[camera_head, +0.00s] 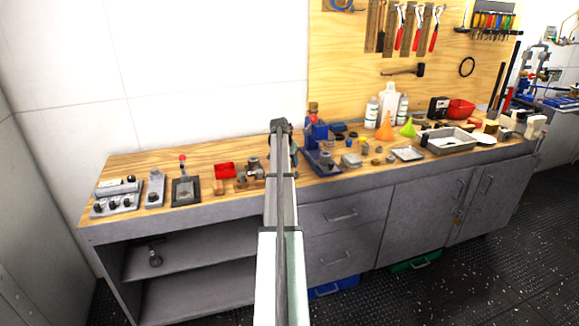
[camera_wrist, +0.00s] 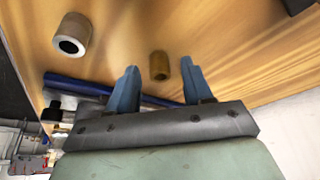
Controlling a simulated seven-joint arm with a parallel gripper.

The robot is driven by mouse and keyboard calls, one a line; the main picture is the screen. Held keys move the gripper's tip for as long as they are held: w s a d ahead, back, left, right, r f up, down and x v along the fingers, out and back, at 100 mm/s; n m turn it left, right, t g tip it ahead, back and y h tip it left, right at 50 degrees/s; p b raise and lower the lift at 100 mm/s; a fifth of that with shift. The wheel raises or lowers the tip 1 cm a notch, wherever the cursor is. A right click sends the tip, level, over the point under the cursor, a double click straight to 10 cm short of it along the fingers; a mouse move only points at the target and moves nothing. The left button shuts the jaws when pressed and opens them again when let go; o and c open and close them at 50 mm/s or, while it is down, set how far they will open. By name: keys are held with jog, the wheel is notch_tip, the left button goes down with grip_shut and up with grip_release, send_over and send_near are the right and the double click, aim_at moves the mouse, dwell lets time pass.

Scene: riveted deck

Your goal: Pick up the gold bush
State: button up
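The gold bush (camera_wrist: 159,66) is a small brownish-gold cylinder on the wooden bench top in the wrist view. My gripper (camera_wrist: 158,78) is open, with its two blue fingers apart. The bush shows in the gap between the fingertips, with clear space on both sides. I cannot tell how far the fingertips are above the wood. In the head view my arm reaches over the bench, and I cannot make out the bush there.
In the wrist view a grey hollow cylinder (camera_wrist: 73,33) stands left of the bush. A blue bar (camera_wrist: 78,84) lies behind the left finger.

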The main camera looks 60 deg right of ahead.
grip_shut()
jog(key=shift+r, duration=0.1)
dwell(0.3)
